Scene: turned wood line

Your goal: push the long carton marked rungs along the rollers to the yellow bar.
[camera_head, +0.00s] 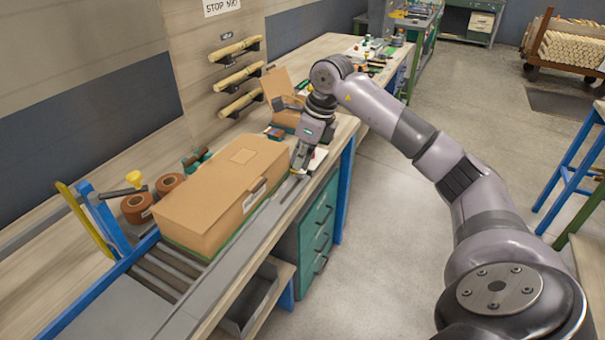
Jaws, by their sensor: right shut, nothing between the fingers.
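A long brown carton (218,192) lies on the roller track, with a small label on its near side that is too small to read. Dark rollers (164,272) show at its left end. A yellow bar (85,220) stands tilted at the left beside a blue frame (106,218), apart from the carton. My right gripper (298,172) is shut and empty, pointing down close to the carton's right end. I cannot tell whether it touches the carton. My left gripper is out of view.
Brown tape rolls (137,207) sit behind the carton's left end. A smaller open carton (284,100) stands behind my right gripper. Turned wood pieces (238,76) rest on wall brackets. Green drawers (318,225) are below the bench.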

